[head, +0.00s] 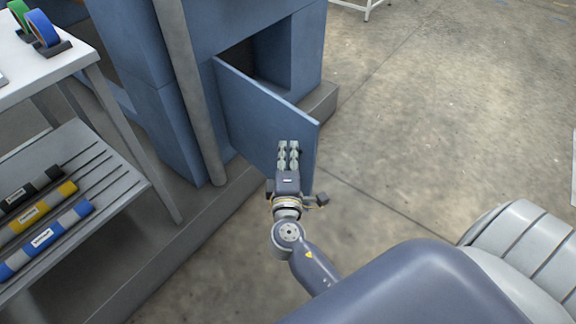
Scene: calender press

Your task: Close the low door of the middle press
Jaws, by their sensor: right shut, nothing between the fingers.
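The low door (255,112) of the blue press (177,125) stands open, swung out over the floor. It is a flat blue panel, and a dark opening (238,60) shows behind it. My right gripper (288,146) is shut and empty. It is in front of the door's face, near the free right edge. I cannot tell whether its fingertips touch the panel. My left gripper is not in view.
A grey post (190,90) stands left of the door. A shelf rack (110,190) at the left holds colored rolls, with green and blue tape rolls (43,28) on top. A low plinth (190,222) runs along the press. Open concrete floor (430,110) lies to the right.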

